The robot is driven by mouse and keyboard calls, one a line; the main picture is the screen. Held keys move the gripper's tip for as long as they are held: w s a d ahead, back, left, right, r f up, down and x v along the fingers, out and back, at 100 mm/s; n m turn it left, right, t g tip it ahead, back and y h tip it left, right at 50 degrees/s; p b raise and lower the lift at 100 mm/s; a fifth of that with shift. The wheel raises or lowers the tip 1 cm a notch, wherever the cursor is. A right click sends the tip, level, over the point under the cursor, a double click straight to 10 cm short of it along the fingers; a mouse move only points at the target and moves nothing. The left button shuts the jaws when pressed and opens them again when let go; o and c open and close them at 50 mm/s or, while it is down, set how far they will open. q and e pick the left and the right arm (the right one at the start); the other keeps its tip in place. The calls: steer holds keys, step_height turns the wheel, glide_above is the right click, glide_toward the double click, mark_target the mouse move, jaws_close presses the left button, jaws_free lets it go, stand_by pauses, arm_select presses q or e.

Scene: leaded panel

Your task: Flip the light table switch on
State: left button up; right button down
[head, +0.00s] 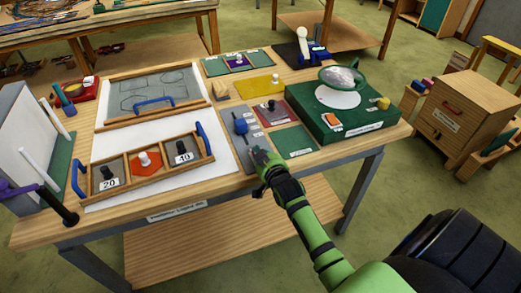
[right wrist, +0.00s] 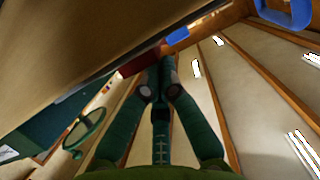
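On the bench, a green box (head: 305,119) has an orange-and-white rocker-like part (head: 331,121) on its top, beside a white disc (head: 338,97). I cannot tell whether this part is the light table switch, or its state. A white panel (head: 105,206) lies at the front left. A grey strip (head: 228,119) with a blue knob (head: 241,126) lies between panel and box. My right gripper (head: 259,158) is low over the strip's near end, left of the green box. In the right wrist view its fingers (right wrist: 160,66) meet and look shut, with nothing visible between them. My left gripper is not seen.
A magnifier (head: 342,77) stands over the green box. A green mat (head: 294,142) lies near the gripper. A purple-and-black item (head: 42,198) is at the left edge.

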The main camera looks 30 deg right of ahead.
steer(key=shift+w+r+p, duration=0.15)
steer(key=shift+r+p, duration=0.3)
steer(key=shift+p, duration=0.15)
steer(key=r+p, duration=0.3)
steer(key=shift+w+d+r, duration=0.1)
steer(key=shift+w+r, duration=0.15)
steer(key=shift+r, duration=0.15)
steer(key=shift+s+a+f+b, duration=0.1)
steer(key=shift+s+a+b, duration=0.1)
steer(key=shift+s, duration=0.25)
steer(key=shift+s+a+b, duration=0.1)
steer(key=shift+s+b, duration=0.05)
steer(key=shift+s, duration=0.3)
steer(key=r+b+v, duration=0.1)
steer(key=v, duration=0.7)
steer(key=shift+w+r, duration=0.25)
steer(key=shift+r, duration=0.05)
steer(key=shift+d, duration=0.15)
